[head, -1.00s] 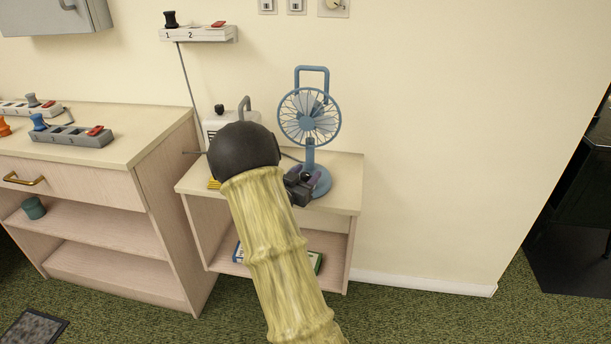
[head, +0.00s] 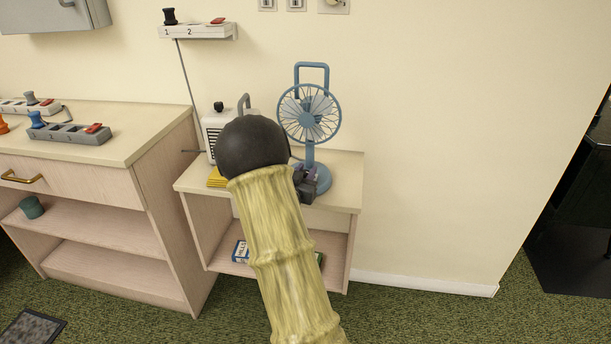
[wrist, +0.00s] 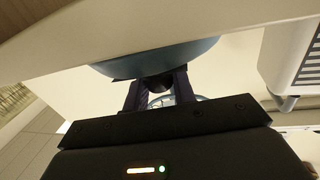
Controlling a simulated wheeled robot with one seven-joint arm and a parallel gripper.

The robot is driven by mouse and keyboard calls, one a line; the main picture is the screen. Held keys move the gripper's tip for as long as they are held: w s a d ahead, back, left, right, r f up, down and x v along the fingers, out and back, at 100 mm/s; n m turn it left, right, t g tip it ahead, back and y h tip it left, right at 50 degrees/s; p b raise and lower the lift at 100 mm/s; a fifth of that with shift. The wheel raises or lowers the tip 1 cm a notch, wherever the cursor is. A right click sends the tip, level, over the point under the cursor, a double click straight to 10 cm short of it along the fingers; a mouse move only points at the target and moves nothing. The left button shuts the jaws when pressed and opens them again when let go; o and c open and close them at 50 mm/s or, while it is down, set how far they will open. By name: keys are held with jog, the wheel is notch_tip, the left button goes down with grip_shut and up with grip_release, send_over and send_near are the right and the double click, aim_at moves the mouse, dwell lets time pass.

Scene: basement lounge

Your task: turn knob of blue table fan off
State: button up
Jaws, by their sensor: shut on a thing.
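The blue table fan (head: 309,113) stands upright on the small side table (head: 345,170), its round base (head: 322,178) near the front edge. My gripper (head: 308,180) is at the front left of this base, with my arm hiding part of the tabletop. In the wrist view the blue base (wrist: 160,62) hangs over my gripper (wrist: 158,88). A small dark knob (wrist: 157,82) on the base sits between the two fingertips, and they are shut on it. The knob's setting cannot be read.
A white appliance (head: 212,125) with a handle stands behind my arm on the same table; it also shows in the wrist view (wrist: 290,55). A yellow item (head: 216,178) lies there too. A wooden cabinet (head: 150,140) stands left.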

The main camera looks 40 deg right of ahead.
jog(key=n+t+y+b, duration=0.1)
jog(key=t, duration=0.1)
jog(key=n+t+y+b, duration=0.2)
jog(key=shift+s+d+f, duration=0.1)
jog(key=shift+f, duration=0.1)
jog(key=n+t+y+b, duration=0.1)
jog(key=y, duration=0.1)
jog(key=n+t+y, duration=0.2)
jog(key=shift+r+n+y+b, duration=0.15)
jog(key=shift+n+y+b, duration=0.15)
jog(key=shift+y+b, duration=0.1)
jog(key=n+t+y, duration=0.1)
jog(key=y, duration=0.1)
jog(key=n+y+p, duration=0.1)
jog(key=n+y, duration=0.1)
jog(key=y, duration=0.1)
jog(key=shift+r+n+t, duration=0.15)
jog(key=shift+n+t, duration=0.15)
jog(key=shift+t, duration=0.1)
jog(key=shift+n+y+p, duration=0.95)
jog(key=shift+n+y, duration=0.45)
jog(key=shift+y, duration=0.9)
jog(key=o, duration=1)
jog(key=shift+c, duration=0.2)
